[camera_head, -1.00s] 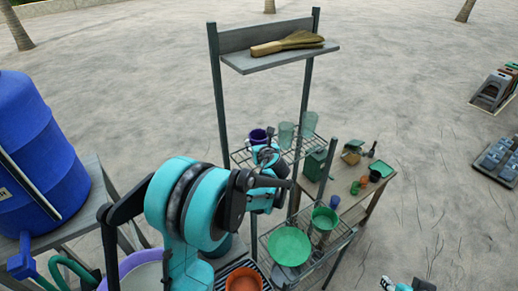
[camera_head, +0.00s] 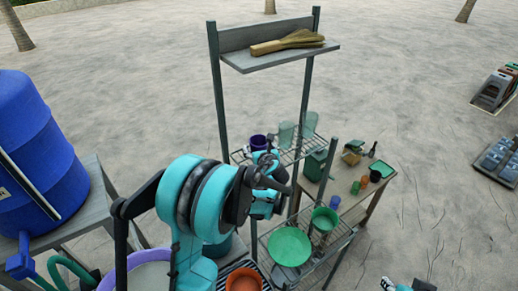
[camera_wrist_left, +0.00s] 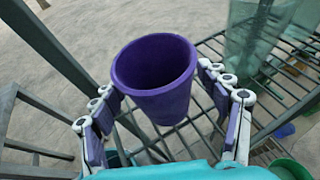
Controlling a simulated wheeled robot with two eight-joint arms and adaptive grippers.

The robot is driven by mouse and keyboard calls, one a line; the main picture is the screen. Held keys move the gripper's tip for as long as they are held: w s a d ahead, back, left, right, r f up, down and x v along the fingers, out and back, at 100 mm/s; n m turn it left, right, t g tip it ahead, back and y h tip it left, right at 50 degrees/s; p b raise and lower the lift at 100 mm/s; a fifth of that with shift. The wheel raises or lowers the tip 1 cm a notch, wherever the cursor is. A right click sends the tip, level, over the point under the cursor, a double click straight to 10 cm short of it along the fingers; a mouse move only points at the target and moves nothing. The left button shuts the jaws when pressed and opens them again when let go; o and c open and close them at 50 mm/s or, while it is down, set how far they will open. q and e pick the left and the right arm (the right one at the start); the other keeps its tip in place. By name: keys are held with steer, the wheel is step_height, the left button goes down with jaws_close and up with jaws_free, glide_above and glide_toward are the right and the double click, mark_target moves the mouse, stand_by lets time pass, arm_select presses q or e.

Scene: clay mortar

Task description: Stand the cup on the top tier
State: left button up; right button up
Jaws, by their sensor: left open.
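The purple cup (camera_head: 257,143) appears to stand upright and empty on the upper wire tier (camera_head: 240,158) of the rack, near its left end. It also shows in the left wrist view (camera_wrist_left: 165,98), above the dark wires. My left gripper (camera_head: 266,163) is on the near side of the cup. In the left wrist view its fingers (camera_wrist_left: 160,90) are spread wide, one on each side of the cup, with gaps between. The cup's base contact is partly hard to see. A small part of my right gripper (camera_head: 400,285) shows at the bottom edge; its fingers are unclear.
Clear green tumblers (camera_head: 286,133) stand right of the cup on the same tier. A wooden shelf (camera_head: 260,65) with a brush (camera_head: 290,42) is above. A rack post (camera_head: 222,100) rises close at left.

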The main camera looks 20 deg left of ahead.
arm_select(q)
steer(key=shift+r, duration=0.25)
steer(key=v, duration=1.2)
steer(key=s+d+f+n+g+h, duration=0.1)
steer(key=s+d+n+h, duration=0.3)
steer(key=s+n, duration=0.8)
steer(key=s+d+f+n+g+h, duration=0.2)
steer(key=s+d+n+h, duration=0.2)
steer(key=s+n, duration=0.7)
steer(key=d+n, duration=0.1)
steer(key=n, duration=0.4)
steer(key=shift+s+n+g, duration=0.3)
steer(key=shift+s, duration=0.1)
step_height(320, 180, down, 20)
steer(key=b, duration=1.9)
steer(key=shift+r, duration=0.2)
